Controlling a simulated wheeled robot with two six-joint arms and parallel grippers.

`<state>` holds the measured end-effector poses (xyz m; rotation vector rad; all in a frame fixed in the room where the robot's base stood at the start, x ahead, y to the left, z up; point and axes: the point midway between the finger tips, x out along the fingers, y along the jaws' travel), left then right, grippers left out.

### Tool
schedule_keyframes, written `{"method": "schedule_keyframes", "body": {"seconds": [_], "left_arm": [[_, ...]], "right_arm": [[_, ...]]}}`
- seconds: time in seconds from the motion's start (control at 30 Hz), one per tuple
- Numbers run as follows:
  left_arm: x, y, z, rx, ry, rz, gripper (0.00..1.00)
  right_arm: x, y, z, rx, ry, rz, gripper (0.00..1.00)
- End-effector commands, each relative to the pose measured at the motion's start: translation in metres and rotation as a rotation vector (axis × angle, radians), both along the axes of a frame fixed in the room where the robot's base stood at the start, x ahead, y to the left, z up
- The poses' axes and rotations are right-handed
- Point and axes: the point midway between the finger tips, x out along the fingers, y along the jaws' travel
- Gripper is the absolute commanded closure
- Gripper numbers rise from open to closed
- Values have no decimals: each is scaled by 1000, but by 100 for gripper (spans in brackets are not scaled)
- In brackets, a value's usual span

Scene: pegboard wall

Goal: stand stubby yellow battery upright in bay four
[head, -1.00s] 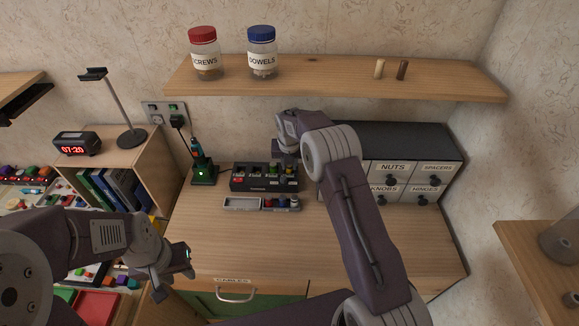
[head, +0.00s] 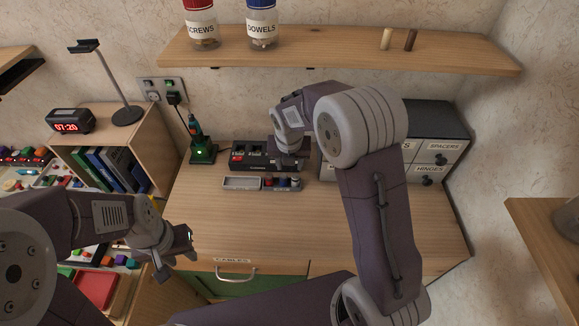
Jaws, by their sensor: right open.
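The dark charger block (head: 238,165) with several bays stands at the back of the wooden worktop. My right gripper (head: 288,164) is over its right end, open, and hides the bays there. I cannot make out the stubby yellow battery; it may be behind that gripper. A grey tray (head: 241,184) lies just in front of the charger, with small red, blue and grey pieces in its right part. My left gripper (head: 178,255) is open and empty over the left front of the worktop, away from the charger.
A green-lit tool stand (head: 203,153) is left of the charger. The labelled drawer cabinet (head: 436,150) stands on the right, partly behind my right arm. A shelf (head: 340,50) with two jars hangs above. The worktop's front middle (head: 270,225) is clear.

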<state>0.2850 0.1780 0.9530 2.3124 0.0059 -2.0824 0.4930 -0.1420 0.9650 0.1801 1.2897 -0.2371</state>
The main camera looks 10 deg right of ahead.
Motion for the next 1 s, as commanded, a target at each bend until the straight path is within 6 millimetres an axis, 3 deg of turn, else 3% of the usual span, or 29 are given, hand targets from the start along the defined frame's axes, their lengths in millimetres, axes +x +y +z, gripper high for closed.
{"method": "schedule_keyframes", "body": {"seconds": [0.27,0.37,0.9,1.0], "left_arm": [[0,0,-1,0,0,0,64],[0,0,-1,0,0,0,64],[0,0,-1,0,0,0,64],[0,0,-1,0,0,0,64]], "right_arm": [[-9,1,0,7,-1,-25,56],[-20,-3,1,57,-2,-194,56],[-164,-32,-7,483,-17,-2211,56],[-186,-34,-10,516,-30,-2515,56]]}}
